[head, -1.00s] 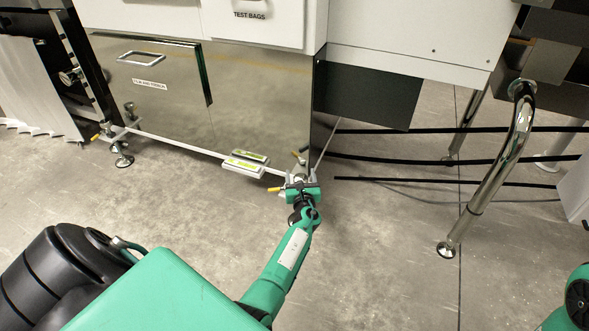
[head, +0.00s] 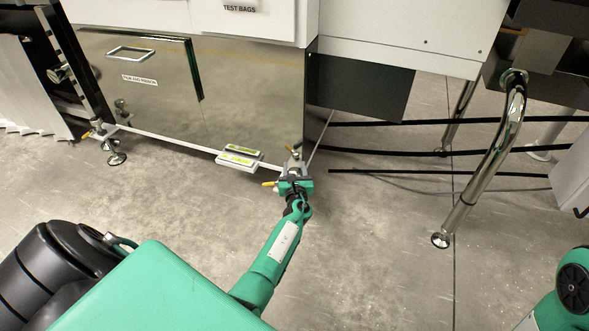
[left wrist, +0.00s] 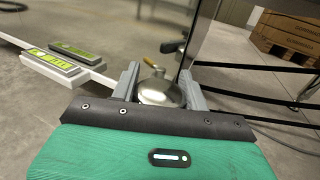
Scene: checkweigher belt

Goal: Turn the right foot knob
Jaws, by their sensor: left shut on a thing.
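The right foot knob (left wrist: 160,90) is a round metal knob under the right front corner of the steel cabinet. In the left wrist view it sits between the two grey fingers of my left gripper (left wrist: 160,84). My left gripper shows in the head view (head: 294,180) at that corner, shut on the knob; its body hides most of the knob there. A small yellow-handled lever (left wrist: 149,62) stands just beyond the knob. The left foot (head: 116,157) stands at the cabinet's other front corner. My right gripper is out of view.
A level with yellow-green windows (head: 238,157) sits on the white rail left of my gripper. The steel cabinet (head: 250,100) rises behind it. A chrome leg (head: 490,165) and black cables (head: 400,151) are to the right. The floor in front is clear.

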